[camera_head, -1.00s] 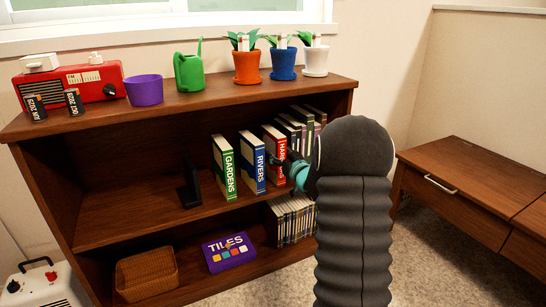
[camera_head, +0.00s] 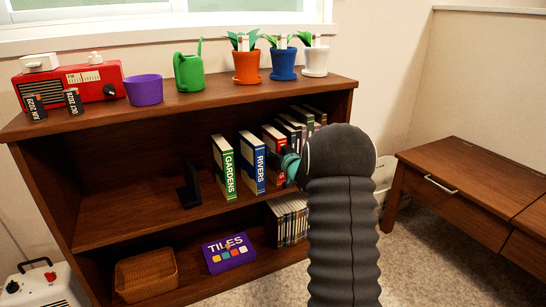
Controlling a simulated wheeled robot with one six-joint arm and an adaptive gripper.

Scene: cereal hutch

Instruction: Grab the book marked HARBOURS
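The HARBOURS book (camera_head: 273,137) is the red-spined book standing upright on the middle shelf, right of the blue RIVERS book (camera_head: 259,168). My gripper (camera_head: 284,160) is in front of its spine and hides most of the title; only a last letter shows low on the red. The gripper's teal part and dark fingers are at the spine. The fingertips are hidden or too small to show whether they are open, shut or touching the book.
The green GARDENS book (camera_head: 229,172) stands left of RIVERS. Several darker books (camera_head: 305,118) stand close on the right. A black bookend (camera_head: 189,186) is farther left, with free shelf beyond. A wooden desk (camera_head: 470,175) is at the right.

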